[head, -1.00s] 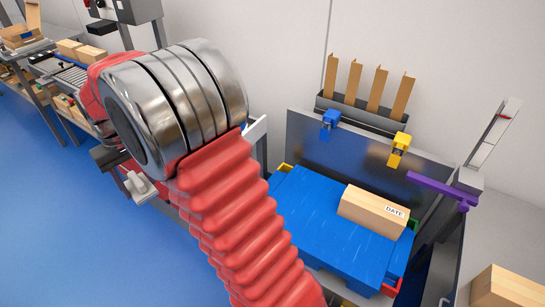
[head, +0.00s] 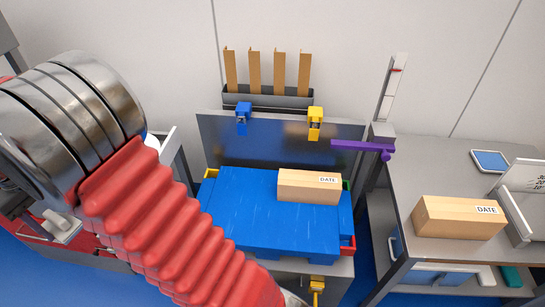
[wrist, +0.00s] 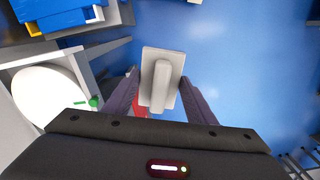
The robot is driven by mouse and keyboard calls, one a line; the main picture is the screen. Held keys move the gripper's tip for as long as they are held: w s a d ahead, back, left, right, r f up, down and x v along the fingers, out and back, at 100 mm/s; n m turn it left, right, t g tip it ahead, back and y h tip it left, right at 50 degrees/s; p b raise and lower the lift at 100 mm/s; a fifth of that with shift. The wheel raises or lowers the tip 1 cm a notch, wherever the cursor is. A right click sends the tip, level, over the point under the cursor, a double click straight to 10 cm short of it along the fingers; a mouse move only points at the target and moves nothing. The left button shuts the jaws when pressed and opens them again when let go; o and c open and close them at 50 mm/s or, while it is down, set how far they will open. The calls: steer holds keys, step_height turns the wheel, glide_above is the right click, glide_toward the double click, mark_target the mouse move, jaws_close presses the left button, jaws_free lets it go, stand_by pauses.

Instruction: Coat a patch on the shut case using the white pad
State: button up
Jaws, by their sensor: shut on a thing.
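My gripper (wrist: 163,98) is shut on the white pad (wrist: 162,62), a pale flat rectangle with a raised handle, held over blue floor in the wrist view. A shut tan case (head: 309,187) with a DATE label lies on the blue pallet (head: 235,229). A second shut tan case (head: 450,217) with a DATE label lies on the grey table at the right. Both are well apart from my gripper. No coated patch shows on either.
A grey panel with a blue clamp (head: 242,115), a yellow clamp (head: 315,122) and a purple bar (head: 360,147) stands behind the pallet. The grey table (head: 415,175) also bears a blue-screened tablet (head: 490,160). A white round dish (wrist: 48,98) is left of my gripper.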

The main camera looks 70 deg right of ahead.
steer(key=s+d+f+m, duration=0.3)
steer(key=d+m, duration=0.3)
steer(key=d, duration=0.6)
steer(key=s+d+f+m, duration=0.25)
steer(key=d+m, duration=0.25)
steer(key=d, duration=0.7)
steer(key=s+d+f+m, duration=0.2)
steer(key=d+f+m, duration=0.3)
steer(key=d, duration=0.7)
steer(key=s+d+f+m, duration=0.4)
steer(key=s+d+m, duration=0.4)
steer(key=s+d, duration=0.4)
steer(key=s+d+f+m, duration=0.4)
steer(key=s+d+m, duration=0.4)
steer(key=s+d, duration=0.4)
steer(key=s, duration=0.5)
steer(key=shift+d+f+m, duration=0.15)
steer(key=shift+m, duration=0.15)
